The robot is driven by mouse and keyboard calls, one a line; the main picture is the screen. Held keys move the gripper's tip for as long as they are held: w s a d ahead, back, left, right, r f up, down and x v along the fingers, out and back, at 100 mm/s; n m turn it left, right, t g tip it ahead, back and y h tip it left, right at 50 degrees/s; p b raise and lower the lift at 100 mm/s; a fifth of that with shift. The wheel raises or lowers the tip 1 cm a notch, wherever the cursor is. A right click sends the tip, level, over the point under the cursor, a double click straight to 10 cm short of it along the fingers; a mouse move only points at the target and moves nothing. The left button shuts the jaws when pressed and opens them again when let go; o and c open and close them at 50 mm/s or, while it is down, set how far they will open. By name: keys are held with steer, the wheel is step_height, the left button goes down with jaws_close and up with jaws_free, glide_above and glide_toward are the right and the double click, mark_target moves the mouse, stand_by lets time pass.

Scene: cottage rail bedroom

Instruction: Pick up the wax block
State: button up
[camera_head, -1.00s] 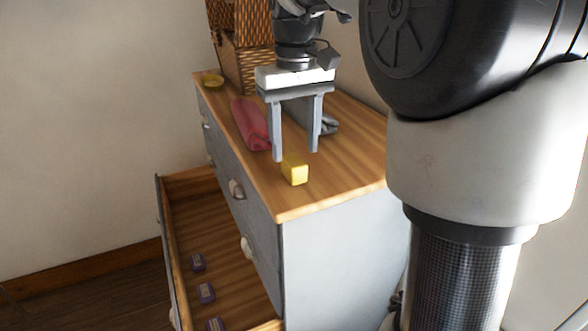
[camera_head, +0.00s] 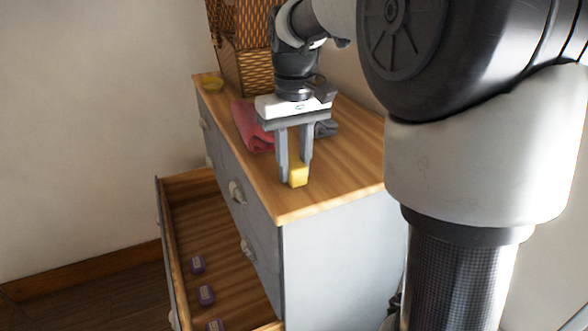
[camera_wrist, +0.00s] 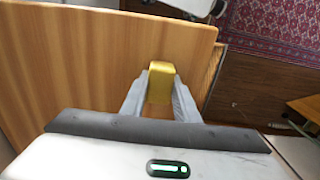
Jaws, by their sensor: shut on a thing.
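The wax block is a small yellow block (camera_head: 298,176) on the wooden dresser top, near its front right corner. My gripper (camera_head: 293,175) points down over the dresser, with its two grey fingers closed in on the block from both sides. In the wrist view the block (camera_wrist: 161,69) shows between the fingertips (camera_wrist: 160,82), and its far end sticks out past them. The block appears to be at the level of the dresser top; I cannot tell whether it touches the wood. The fingers hide part of its sides.
An open drawer (camera_head: 205,225) below holds several small purple boxes. The wrist view shows a patterned rug (camera_wrist: 275,28).

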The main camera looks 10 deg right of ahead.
mark_target(294, 162)
step_height(294, 162, up, 10)
steer(key=shift+p, duration=0.35)
steer(key=o, duration=0.5)
steer(key=shift+c, duration=1.3)
